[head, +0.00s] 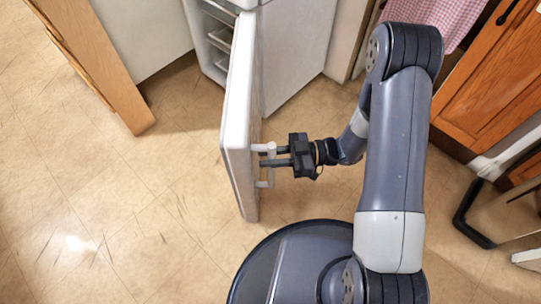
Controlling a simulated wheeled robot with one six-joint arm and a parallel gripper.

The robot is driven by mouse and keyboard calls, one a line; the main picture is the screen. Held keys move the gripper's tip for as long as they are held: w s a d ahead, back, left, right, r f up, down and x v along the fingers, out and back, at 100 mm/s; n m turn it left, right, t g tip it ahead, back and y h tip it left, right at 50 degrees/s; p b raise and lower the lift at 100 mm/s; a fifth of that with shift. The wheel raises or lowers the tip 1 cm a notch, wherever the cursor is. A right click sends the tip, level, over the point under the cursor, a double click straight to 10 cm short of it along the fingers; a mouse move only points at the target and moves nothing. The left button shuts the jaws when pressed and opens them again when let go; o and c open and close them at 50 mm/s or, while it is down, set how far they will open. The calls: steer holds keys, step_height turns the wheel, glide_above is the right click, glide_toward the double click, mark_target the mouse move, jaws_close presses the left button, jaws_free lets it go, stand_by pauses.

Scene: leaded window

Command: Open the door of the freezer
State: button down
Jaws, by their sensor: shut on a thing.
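The white freezer (302,50) stands at the top middle in the head view. Its door (238,120) stands swung wide open toward me, seen nearly edge-on. Part of the inside with white shelves or baskets (221,38) shows to the left of the door. A light bar handle (271,178) is on the right face of the door. My gripper (268,157) reaches in from the right and is shut on the handle. The fingertips partly cover the middle of the handle.
A wooden cabinet door or panel (100,65) stands open at the upper left. Orange wooden cabinets (495,80) with a pink checked cloth (446,18) are at the upper right. A dark-framed chair part (470,215) is at right. The tiled floor (110,215) at left is clear.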

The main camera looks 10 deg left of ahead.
steer(key=c, duration=1.3)
jaws_free()
steer(key=shift+c, duration=0.2)
steer(key=p+v, duration=0.2)
steer(key=v, duration=0.8)
steer(key=shift+d+p, duration=0.4)
steer(key=shift+w, duration=0.1)
